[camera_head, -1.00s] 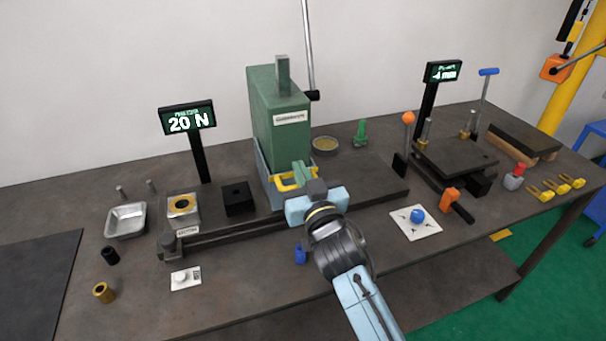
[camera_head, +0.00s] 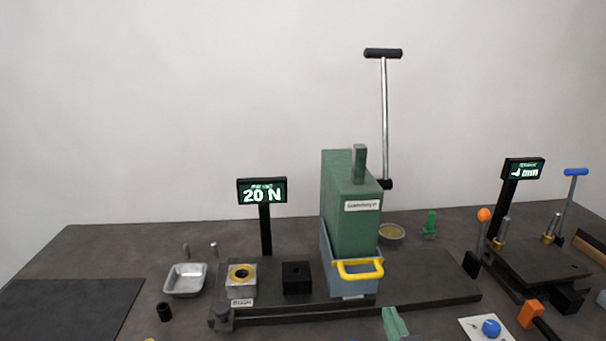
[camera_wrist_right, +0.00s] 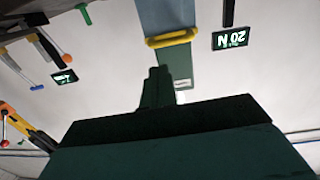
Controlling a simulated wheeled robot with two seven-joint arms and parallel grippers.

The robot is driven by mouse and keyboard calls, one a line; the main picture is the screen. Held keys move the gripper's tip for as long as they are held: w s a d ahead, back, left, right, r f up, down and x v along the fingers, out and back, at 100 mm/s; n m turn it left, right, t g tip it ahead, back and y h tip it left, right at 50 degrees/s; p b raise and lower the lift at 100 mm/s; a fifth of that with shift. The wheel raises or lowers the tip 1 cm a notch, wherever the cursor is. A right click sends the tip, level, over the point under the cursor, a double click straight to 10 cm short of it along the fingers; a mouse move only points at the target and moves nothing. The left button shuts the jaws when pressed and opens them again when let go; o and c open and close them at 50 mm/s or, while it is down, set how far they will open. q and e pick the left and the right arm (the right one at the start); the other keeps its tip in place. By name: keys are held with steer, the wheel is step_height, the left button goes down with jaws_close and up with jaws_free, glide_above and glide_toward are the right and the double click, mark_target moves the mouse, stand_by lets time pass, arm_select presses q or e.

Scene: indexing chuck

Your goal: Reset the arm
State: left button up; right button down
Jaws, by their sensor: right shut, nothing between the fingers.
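My right gripper (camera_head: 395,323) shows only as green fingertips at the bottom edge of the head view, in front of the green press. Its fingers are shut with nothing between them. In the right wrist view the shut fingers (camera_wrist_right: 158,88) point toward the yellow handle (camera_wrist_right: 171,39). In the head view the yellow handle (camera_head: 358,269) is on the blue-grey guard (camera_head: 338,270) of the green press (camera_head: 350,200), apart from and beyond my fingers. The press lever (camera_head: 384,115) stands nearly upright with a black T-grip on top. My left gripper is not in view.
A display reading 20 N (camera_head: 262,192) stands left of the press. A black block (camera_head: 296,278), a brass-ringed block (camera_head: 241,281) and a metal tray (camera_head: 186,280) are to the left. A second fixture (camera_head: 535,262) with an orange-knobbed lever is at right. The dark mat (camera_head: 65,305) is bare.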

steer(key=s+d+f+n+g, duration=0.1)
steer(key=s+d+f+g, duration=0.1)
steer(key=s+f+g, duration=0.75)
steer(key=s+d+f+n+g, duration=0.1)
steer(key=s+d+f+g, duration=0.35)
steer(key=s, duration=0.75)
step_height(320, 180, down, 25)
steer(key=a+g, duration=0.1)
steer(key=a, duration=0.1)
steer(key=s+d+f+g+b, duration=0.1)
steer(key=s+d+f, duration=0.2)
steer(key=s+f, duration=1.3)
steer(key=shift+s+f+g, duration=0.25)
steer(key=shift+s+g, duration=0.05)
steer(key=shift+s, duration=0.5)
